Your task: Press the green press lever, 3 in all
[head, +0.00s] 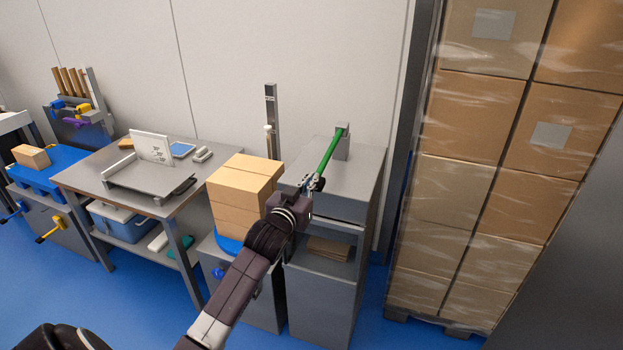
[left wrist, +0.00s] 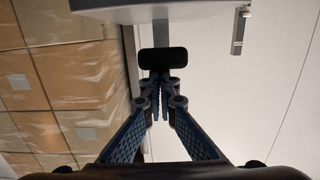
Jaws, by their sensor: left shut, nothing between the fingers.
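The green press lever (head: 331,150) slopes from a grey post on top of a grey cabinet (head: 358,180) down toward the front. My left gripper (head: 315,182) is shut and empty at the lever's near, lower end. Whether it touches the lever I cannot tell. In the left wrist view my left gripper (left wrist: 160,105) has its fingertips together, just short of a dark rounded block (left wrist: 163,61), which seems to be the lever's end. The rest of the lever is hidden there. My right gripper is in neither view.
Stacked cardboard boxes (head: 240,190) stand close to the left of the cabinet. A wrapped pallet of cartons (head: 470,170) stands to the right. A metal worktable (head: 195,165) with a tray and small items is further left. An open shelf in the cabinet holds brown sheets (head: 328,249).

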